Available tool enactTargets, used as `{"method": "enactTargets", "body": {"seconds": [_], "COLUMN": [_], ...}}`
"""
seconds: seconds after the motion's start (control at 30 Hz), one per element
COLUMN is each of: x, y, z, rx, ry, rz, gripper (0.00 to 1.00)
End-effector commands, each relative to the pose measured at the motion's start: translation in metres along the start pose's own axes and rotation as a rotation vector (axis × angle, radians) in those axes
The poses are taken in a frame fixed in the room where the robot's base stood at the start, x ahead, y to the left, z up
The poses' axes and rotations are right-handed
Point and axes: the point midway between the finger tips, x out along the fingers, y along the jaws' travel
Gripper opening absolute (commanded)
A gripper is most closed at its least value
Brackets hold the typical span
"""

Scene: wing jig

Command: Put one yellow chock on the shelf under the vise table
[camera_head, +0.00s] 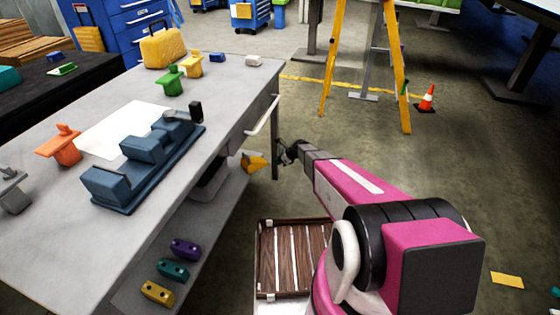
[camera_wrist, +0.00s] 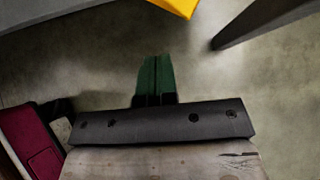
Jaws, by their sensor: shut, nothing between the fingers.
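A yellow wedge-shaped chock (camera_head: 255,163) shows at the far right end of the lower shelf (camera_head: 222,195) under the vise table (camera_head: 225,95). It appears to rest at the shelf's edge, but its contact is hard to make out. In the wrist view a yellow piece (camera_wrist: 180,5), likely the same chock, is cut off by the top edge. My gripper (camera_head: 281,151) is just right of the chock, apart from it, near a table leg. In the wrist view its green fingers (camera_wrist: 155,80) are shut together and empty. The blue vise (camera_head: 145,160) stands on the table.
Purple (camera_head: 185,250), teal (camera_head: 173,268) and yellow (camera_head: 158,292) blocks lie on the shelf's near end. A table leg (camera_head: 275,150) stands close to my gripper. A slatted wooden tray (camera_head: 265,262) is below. A yellow ladder (camera_head: 400,85) and cone (camera_head: 427,98) stand behind on open floor.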

Motion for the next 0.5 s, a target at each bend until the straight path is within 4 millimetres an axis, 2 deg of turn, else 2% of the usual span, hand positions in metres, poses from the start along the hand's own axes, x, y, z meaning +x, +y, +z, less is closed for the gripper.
{"method": "enactTargets", "body": {"seconds": [0.03, 0.3, 0.5], "x": [0.013, 0.061, 0.077], "y": [-0.002, -0.002, 0.0], "z": [0.0, 0.0, 0.02], "rx": [-0.001, -0.002, -0.003], "ry": [0.0, 0.001, 0.001], "rz": [0.001, 0.001, 0.001], "gripper": [0.0, 0.0, 0.0]}}
